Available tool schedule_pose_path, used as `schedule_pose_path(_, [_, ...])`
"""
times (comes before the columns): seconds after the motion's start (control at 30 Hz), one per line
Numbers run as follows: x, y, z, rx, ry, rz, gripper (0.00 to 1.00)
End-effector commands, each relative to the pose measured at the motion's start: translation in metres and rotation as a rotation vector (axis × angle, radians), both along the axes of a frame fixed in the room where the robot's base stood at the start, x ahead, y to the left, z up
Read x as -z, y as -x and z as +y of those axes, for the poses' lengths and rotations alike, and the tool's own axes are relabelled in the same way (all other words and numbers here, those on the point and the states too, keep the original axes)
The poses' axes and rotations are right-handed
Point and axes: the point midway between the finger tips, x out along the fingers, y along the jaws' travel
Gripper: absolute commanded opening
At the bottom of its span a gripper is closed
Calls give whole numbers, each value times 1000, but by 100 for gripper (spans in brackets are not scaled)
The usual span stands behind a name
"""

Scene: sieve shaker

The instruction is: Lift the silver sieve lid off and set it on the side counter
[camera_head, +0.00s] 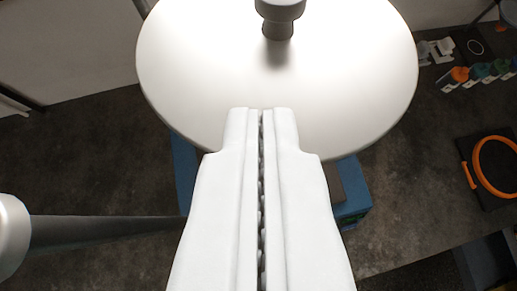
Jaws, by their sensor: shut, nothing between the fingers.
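The silver sieve lid (195,70) is a large pale round disc that fills the upper middle of the view. A grey knob (280,14) stands up from it near the top edge, and the knob's upper part is cut off by the frame. My gripper (261,112) is white, with its two fingers shut together and empty. The fingertips overlap the near part of the lid in the picture, below the knob and apart from it. I cannot tell how high they are above the lid.
Blue parts (352,190) show under the lid. At the right, an orange ring (497,166) lies on a black square, and several small coloured items (480,72) stand in a row. A grey rod (100,229) runs across the lower left. Dark floor or counter surface lies around.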

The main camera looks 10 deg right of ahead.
Motion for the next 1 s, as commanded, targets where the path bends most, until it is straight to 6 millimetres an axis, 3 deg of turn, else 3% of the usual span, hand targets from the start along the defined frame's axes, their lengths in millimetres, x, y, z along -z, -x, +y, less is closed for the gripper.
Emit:
schedule_pose_path(0.2, [-1,33,8,-2,0,-3,0])
schedule_pose_path(0.43, [-1,47,11,-2,-1,-2,0])
schedule_pose_path(1.0, [1,-12,-7,-47,0,0,0])
